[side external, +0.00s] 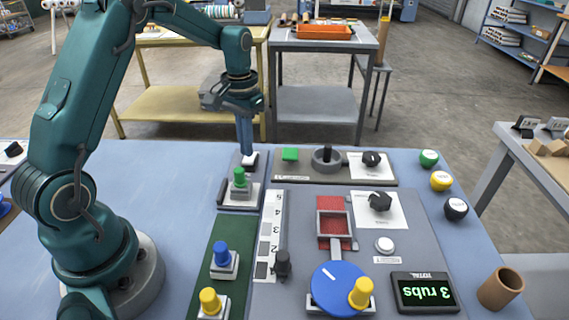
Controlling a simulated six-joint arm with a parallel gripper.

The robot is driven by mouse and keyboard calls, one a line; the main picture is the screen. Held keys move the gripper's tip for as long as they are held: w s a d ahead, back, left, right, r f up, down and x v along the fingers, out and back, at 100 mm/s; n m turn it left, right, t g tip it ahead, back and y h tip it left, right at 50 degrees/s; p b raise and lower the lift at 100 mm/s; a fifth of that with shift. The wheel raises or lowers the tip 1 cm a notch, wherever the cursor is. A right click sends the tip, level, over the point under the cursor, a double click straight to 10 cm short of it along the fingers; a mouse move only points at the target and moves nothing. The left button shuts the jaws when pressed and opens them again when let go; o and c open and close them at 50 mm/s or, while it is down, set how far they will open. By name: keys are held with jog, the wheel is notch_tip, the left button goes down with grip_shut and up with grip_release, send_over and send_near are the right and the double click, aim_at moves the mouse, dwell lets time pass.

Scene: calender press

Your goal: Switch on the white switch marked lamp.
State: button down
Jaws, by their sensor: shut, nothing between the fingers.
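A small white switch (251,162) sits on a dark plate at the back left of the panel, behind the green button. Its marking is too small to read, and I cannot tell its position. My gripper (246,152) points straight down with its blue fingers shut and empty. The fingertips are right at the white switch and hide part of it. I cannot tell whether they touch it.
A green button (239,177) stands just in front of the switch. Blue (221,252) and yellow (210,300) buttons stand nearer.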

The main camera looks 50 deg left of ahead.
aim_at(248, 161)
jog(key=shift+f, duration=1.15)
dwell(0.7)
jog(key=shift+r, duration=3.55)
jog(key=s+d+r+m+t, duration=0.2)
jog(key=s+d+r+t, duration=0.3)
jog(key=d+r, duration=0.5)
jog(key=s+d+f, duration=0.1)
jog(key=s+f, duration=0.1)
jog(key=s, duration=0.3)
jog(key=s+d+f+m, duration=0.1)
jog(key=s, duration=0.5)
jog(key=shift+s+d+f+t, duration=0.25)
jog(key=shift+f+t, duration=0.05)
jog(key=shift+f, duration=0.05)
